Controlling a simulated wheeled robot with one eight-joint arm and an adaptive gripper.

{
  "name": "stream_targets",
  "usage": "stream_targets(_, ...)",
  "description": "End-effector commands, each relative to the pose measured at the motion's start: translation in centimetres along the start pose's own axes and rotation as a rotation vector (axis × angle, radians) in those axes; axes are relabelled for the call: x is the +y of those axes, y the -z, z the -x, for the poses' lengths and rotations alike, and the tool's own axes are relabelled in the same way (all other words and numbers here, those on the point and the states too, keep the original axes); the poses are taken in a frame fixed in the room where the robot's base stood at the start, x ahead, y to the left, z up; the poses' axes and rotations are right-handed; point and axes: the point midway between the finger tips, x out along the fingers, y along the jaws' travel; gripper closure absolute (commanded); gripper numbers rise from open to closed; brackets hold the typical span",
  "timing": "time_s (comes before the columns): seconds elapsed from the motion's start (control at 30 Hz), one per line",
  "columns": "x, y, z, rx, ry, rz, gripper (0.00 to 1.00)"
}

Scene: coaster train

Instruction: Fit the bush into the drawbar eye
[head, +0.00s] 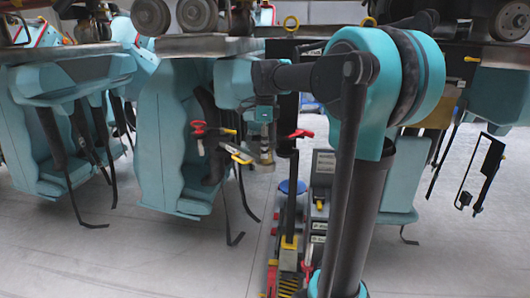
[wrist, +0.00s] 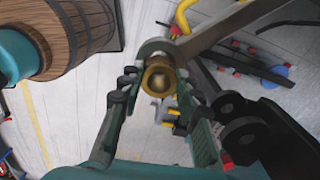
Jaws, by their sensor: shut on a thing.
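The drawbar eye (wrist: 154,45) is the rounded grey end of a flat bar that runs to the upper right. The bush overlaps the near edge of the eye in this view; I cannot tell whether it is inside it or only in front. In the head view my gripper (head: 265,152) hangs small below my teal wrist, and the bush and eye cannot be made out.
In the wrist view a wooden barrel (wrist: 66,32) fills the upper left, and a yellow curved bar (wrist: 183,17) lies beyond the eye. In the head view teal coaster seats (head: 170,135) hang on the left under the wheeled train. A stand with tools and boxes (head: 318,185) is below my arm.

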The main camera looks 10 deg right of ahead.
Motion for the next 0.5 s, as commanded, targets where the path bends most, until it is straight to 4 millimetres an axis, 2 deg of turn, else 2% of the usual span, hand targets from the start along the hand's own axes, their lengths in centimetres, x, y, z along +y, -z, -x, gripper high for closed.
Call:
stream_targets(0.03,0.07,0.07,-0.91,0.001,-0.001,-0.001,1.0)
stream_targets(0.1,0.11,0.09,-1.44,0.001,-0.002,-0.001,1.0)
stream_targets(0.27,0.16,0.13,-1.53,0.002,-0.003,-0.001,1.0)
stream_targets(0.3,0.16,0.14,-1.54,0.002,-0.003,-0.001,0.65)
stream_targets(0.43,0.16,0.12,-1.5,0.002,-0.003,-0.001,0.49)
stream_targets(0.5,0.14,0.11,-1.47,0.002,-0.002,-0.001,0.46)
